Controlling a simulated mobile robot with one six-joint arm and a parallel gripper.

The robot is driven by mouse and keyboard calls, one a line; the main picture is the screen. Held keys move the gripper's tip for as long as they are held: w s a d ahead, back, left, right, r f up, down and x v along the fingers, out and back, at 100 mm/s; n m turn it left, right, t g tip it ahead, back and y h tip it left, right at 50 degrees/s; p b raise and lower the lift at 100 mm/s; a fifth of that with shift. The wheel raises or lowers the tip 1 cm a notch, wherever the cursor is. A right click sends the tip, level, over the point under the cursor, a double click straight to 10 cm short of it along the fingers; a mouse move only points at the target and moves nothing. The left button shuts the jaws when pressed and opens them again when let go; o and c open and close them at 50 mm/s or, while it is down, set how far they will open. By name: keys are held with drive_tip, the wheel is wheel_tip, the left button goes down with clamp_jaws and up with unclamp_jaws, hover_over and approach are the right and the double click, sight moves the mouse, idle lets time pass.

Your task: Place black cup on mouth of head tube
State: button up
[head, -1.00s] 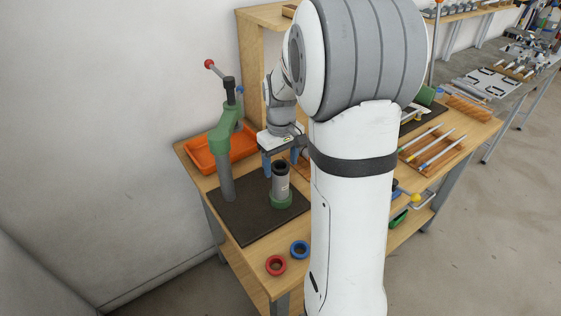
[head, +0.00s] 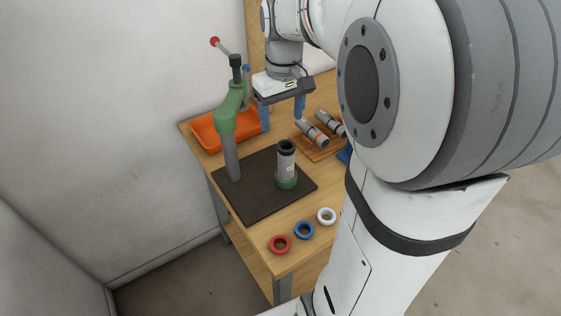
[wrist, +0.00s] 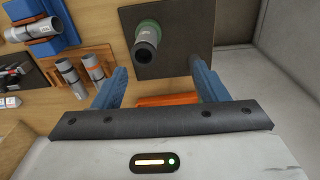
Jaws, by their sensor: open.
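The head tube (head: 286,166) is a grey cylinder standing upright in a green holder (head: 286,182) on a dark mat. The black cup (head: 286,147) shows as a dark ring at the tube's top mouth; I cannot tell how fully it is seated. In the wrist view the tube (wrist: 145,50) and the dark cup end (wrist: 146,52) point toward the camera, beyond the fingers. My gripper (head: 282,116) has two blue fingers spread apart with nothing between them. It is above and behind the tube, apart from it. It also shows in the wrist view (wrist: 159,70).
A green press (head: 228,125) with a red-knobbed lever stands left of the tube on the dark mat (head: 250,205). An orange tray (head: 205,137) lies behind. Red (head: 280,244), blue (head: 304,230) and white (head: 327,215) rings lie in front. Grey tubes (head: 312,134) rest on a wooden holder to the right.

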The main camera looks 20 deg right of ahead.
drive_tip(key=s+a+f+t, duration=0.1)
drive_tip(key=s+a+f, duration=0.1)
drive_tip(key=s, duration=0.5)
drive_tip(key=s+a+f+m+t, duration=0.1)
drive_tip(key=s+a+f, duration=0.2)
drive_tip(key=s+a, duration=0.2)
drive_tip(key=s, duration=0.2)
drive_tip(key=shift+s+m, duration=0.3)
drive_tip(key=shift+s, duration=0.1)
